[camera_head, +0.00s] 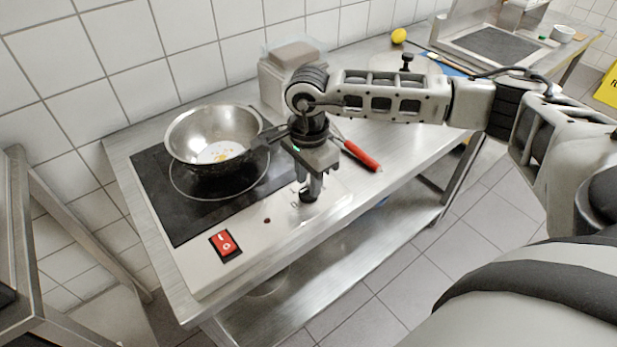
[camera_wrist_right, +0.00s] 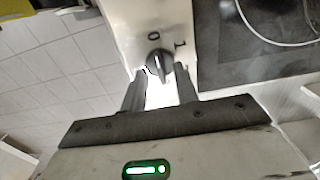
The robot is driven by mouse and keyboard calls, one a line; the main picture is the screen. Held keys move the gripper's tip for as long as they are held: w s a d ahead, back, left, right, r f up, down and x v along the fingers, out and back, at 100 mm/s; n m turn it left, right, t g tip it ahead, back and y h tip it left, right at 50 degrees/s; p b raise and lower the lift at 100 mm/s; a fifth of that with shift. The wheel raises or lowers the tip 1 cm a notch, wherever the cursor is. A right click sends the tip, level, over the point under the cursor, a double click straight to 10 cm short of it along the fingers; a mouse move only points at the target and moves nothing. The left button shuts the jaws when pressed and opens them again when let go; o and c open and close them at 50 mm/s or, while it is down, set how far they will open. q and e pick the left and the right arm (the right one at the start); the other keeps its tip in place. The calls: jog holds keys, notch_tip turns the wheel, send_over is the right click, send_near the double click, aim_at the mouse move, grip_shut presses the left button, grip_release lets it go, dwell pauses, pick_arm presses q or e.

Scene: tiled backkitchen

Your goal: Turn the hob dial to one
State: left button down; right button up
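The hob dial (camera_wrist_right: 160,65) is a small dark round knob on the pale front panel of the hob (camera_head: 190,255). In the right wrist view the marks 0 and 1 stand beside it, 0 above it and 1 to its upper right. Its exact pointing direction is hard to tell. My right gripper (camera_head: 309,190) points down over the panel. In the wrist view its two fingers (camera_wrist_right: 161,84) are apart, with the dial between their tips; contact cannot be made out. My left gripper is not in view.
A steel pan (camera_head: 190,133) stands on the black hob plate, its handle reaching towards my right gripper. A red rocker switch (camera_head: 225,244) is on the panel's left part. A red-handled utensil (camera_head: 361,156) lies right of the gripper. A lemon (camera_head: 398,36) is farther back.

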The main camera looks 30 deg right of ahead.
jog(key=shift+f, duration=0.55)
grip_shut()
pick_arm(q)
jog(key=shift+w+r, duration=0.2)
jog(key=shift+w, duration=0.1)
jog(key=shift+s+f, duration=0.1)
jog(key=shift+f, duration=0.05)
